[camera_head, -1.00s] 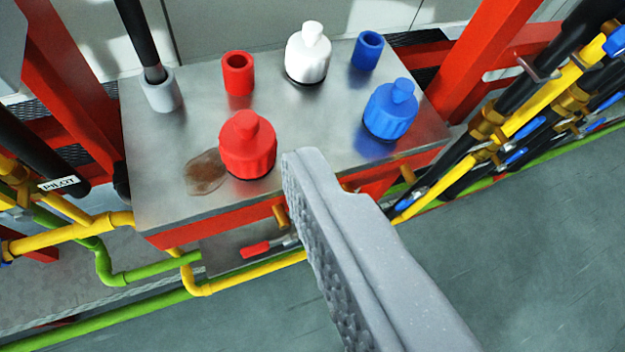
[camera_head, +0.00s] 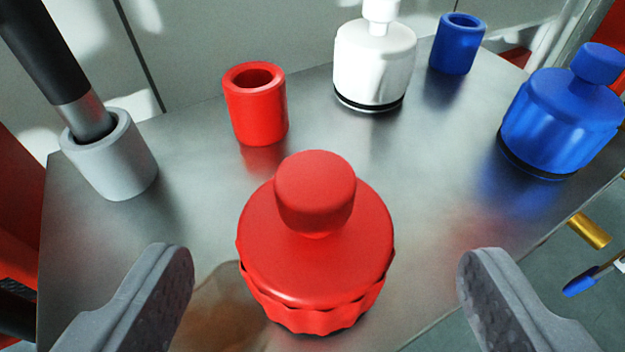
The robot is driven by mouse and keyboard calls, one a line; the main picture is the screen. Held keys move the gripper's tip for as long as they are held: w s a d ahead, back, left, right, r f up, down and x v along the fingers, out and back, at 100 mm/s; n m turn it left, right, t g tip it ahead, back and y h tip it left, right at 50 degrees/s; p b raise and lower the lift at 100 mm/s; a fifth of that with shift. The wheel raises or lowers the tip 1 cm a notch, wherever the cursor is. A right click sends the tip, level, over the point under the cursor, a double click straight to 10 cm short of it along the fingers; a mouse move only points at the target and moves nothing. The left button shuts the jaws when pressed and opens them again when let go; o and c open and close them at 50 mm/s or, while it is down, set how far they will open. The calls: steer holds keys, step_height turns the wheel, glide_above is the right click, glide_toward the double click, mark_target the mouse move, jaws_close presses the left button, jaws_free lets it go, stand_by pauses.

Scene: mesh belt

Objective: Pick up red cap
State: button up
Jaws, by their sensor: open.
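The red cap (camera_head: 316,245) stands upright on the metal table, in the lower middle of the view. It has a round knob on top and a ridged lower rim. My gripper (camera_head: 325,270) is open, with one grey finger at the lower left and the other at the lower right. The red cap appears between the two fingers, with a gap on each side. Neither finger visibly touches it. How far the fingertips are above the table, I cannot tell.
A red hollow cylinder (camera_head: 256,104) stands behind the cap. A white cap (camera_head: 374,62), a blue cylinder (camera_head: 457,44) and a blue cap (camera_head: 560,115) stand to the right. A grey socket (camera_head: 112,155) with a black rod in it is at the left. The metal table (camera_head: 420,190) is bare around the red cap.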

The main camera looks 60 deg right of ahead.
mark_target(310, 282)
steer(key=shift+w+d+f, duration=0.15)
steer(key=shift+d, duration=0.25)
steer(key=w+d+f, duration=0.1)
steer(key=w+d+f+b, duration=0.1)
steer(key=d+f, duration=0.1)
steer(key=shift+w, duration=0.1)
steer(key=shift+w+d, duration=0.15)
steer(key=shift+d, duration=0.15)
steer(key=c, duration=1)
